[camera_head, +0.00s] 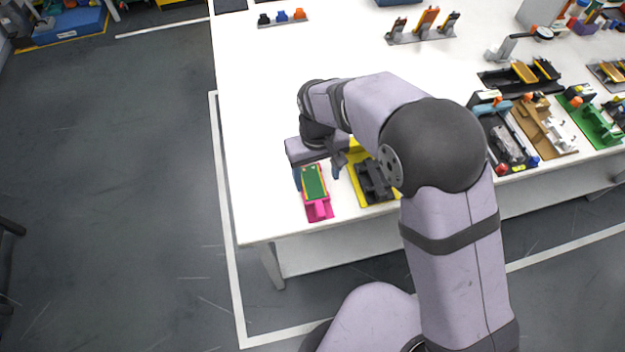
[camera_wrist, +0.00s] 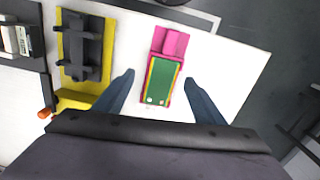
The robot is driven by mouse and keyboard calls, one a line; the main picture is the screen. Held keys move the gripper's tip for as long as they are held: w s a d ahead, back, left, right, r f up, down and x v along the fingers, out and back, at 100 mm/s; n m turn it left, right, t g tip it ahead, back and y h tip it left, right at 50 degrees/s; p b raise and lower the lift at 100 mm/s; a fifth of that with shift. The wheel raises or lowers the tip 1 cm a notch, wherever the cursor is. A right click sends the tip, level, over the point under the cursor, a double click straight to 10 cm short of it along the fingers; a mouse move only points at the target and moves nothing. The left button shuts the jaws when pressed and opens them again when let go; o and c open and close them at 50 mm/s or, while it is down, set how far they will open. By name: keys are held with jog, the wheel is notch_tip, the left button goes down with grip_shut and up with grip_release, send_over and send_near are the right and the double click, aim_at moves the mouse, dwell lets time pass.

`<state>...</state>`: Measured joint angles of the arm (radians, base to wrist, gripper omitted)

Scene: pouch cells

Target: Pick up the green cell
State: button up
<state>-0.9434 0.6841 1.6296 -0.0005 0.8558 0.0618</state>
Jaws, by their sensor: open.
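The green cell (camera_head: 314,181) lies flat in a pink holder (camera_head: 319,210) near the front left corner of the white table. In the wrist view the green cell (camera_wrist: 160,82) sits between the two blue-grey fingers, with a yellow and red edge around it and the pink holder (camera_wrist: 171,42) beyond it. My gripper (camera_wrist: 158,80) is open, one finger on each side of the cell, apart from it. In the head view my gripper (camera_head: 318,174) is over the holder, partly hidden by my own arm.
A yellow plate with a black fixture (camera_head: 374,181) stands just right of the pink holder. Several more fixtures, including a green one (camera_head: 597,122), stand farther right. The table's front edge (camera_head: 300,233) is close to the holder.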

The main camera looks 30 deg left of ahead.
aim_at(312, 181)
jog(key=shift+m, duration=0.6)
jog(key=r, duration=0.1)
jog(key=w+a+r, duration=0.1)
jog(key=a+r, duration=0.1)
jog(key=shift+w+a+r, duration=0.1)
jog(key=shift+w+r, duration=0.15)
jog(key=shift+w, duration=0.05)
jog(key=shift+f+p, duration=0.4)
jog(key=shift+f, duration=0.7)
jog(key=shift+s+f+p, duration=0.15)
jog(key=shift+f+p, duration=0.3)
jog(key=shift+f, duration=0.05)
jog(key=shift+f+p, duration=0.75)
jog(key=shift+f, duration=1.3)
jog(key=shift+c, duration=0.3)
jog(key=c, duration=1)
